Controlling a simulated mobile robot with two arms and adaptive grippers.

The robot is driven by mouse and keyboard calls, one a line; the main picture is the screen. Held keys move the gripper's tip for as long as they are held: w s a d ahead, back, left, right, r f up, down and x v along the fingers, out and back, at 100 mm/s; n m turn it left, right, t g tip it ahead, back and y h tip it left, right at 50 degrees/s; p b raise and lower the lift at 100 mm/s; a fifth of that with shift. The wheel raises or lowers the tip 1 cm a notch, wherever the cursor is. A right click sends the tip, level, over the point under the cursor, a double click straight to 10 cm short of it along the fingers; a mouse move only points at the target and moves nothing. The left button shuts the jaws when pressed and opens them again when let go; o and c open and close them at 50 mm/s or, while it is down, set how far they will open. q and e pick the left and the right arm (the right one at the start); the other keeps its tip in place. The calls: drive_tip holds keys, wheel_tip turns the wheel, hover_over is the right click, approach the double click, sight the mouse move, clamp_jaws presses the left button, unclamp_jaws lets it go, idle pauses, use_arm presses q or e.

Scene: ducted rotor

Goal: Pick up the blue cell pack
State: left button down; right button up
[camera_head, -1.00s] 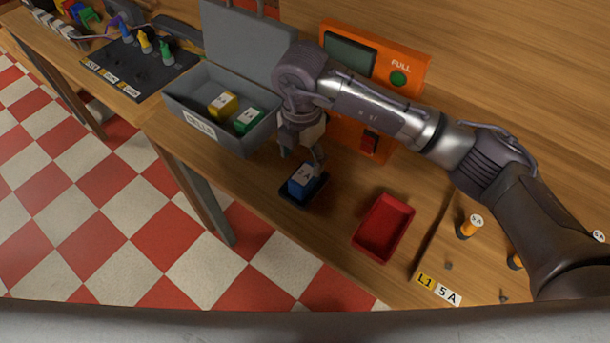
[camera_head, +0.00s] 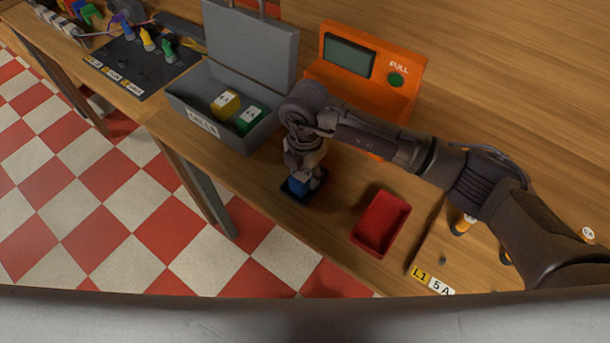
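The blue cell pack (camera_head: 297,187) sits in a small dark tray (camera_head: 290,197) near the front edge of the table. My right gripper (camera_head: 304,178) points down right over it, with its fingers at the pack's top and sides. The gripper hides much of the pack, including its label. I cannot tell whether the fingers are closed on it. My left gripper is not in view.
A grey lidded box (camera_head: 207,127) at the left holds a yellow pack (camera_head: 226,103) and a green pack (camera_head: 249,118). An orange device (camera_head: 375,65) reading FULL stands behind my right arm. A red tray (camera_head: 381,223) lies to the right.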

clamp_jaws()
